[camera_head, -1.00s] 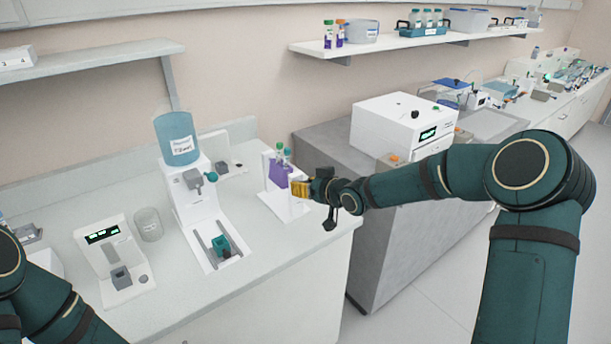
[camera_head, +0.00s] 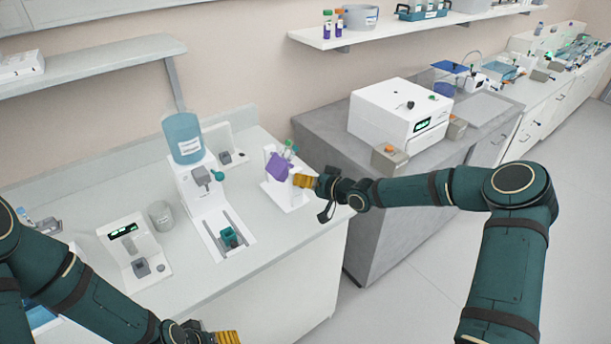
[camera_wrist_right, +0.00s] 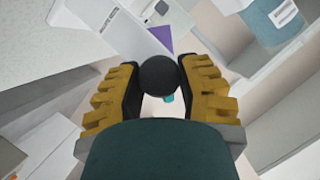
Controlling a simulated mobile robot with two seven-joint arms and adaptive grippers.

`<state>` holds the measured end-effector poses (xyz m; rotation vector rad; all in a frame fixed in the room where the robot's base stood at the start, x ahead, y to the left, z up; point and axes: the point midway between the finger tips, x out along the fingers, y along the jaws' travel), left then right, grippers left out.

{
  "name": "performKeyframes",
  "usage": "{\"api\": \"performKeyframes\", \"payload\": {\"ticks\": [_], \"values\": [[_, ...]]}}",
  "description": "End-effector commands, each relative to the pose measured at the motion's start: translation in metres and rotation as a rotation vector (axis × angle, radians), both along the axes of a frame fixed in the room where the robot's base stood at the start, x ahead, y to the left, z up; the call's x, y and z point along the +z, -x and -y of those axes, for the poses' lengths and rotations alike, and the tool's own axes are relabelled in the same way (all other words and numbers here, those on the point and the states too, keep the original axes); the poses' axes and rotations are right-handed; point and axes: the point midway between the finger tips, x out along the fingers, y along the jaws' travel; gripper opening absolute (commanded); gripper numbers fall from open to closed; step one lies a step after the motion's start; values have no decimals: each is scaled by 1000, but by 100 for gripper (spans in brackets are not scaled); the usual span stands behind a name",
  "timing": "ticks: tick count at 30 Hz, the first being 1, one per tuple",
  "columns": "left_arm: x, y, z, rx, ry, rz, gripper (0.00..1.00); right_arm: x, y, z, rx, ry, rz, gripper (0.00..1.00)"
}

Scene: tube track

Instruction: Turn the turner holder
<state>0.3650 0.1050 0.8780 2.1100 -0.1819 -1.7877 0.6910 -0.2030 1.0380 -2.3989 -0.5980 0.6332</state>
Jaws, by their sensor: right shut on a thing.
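The turner is a white stand (camera_head: 291,200) near the counter's right end. Its purple holder (camera_head: 278,166) is tilted and carries tubes with green caps (camera_head: 290,148). A patch of purple also shows in the right wrist view (camera_wrist_right: 160,40). My right gripper (camera_head: 300,181) is at the stand's right side. In the right wrist view its fingers are shut on a round black knob (camera_wrist_right: 158,76). My left gripper (camera_head: 228,338) is partly in view at the bottom edge, away from the turner; its finger opening is not clear.
A white device with a blue bottle (camera_head: 184,140) stands left of the turner. A small device with a green display (camera_head: 134,250) and a beaker (camera_head: 161,215) are farther left. A white box machine (camera_head: 395,115) stands on the grey counter to the right.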

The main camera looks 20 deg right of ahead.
Motion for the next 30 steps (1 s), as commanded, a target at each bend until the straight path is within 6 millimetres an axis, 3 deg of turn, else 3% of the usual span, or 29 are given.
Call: {"api": "performKeyframes", "payload": {"ticks": [12,30], "values": [[17,1,-1,0,3,-1,68,0,0,0,1,-195,-70,1],[18,1,-1,1,3,0,68,-1,-1,1,2,-476,-172,1]]}}
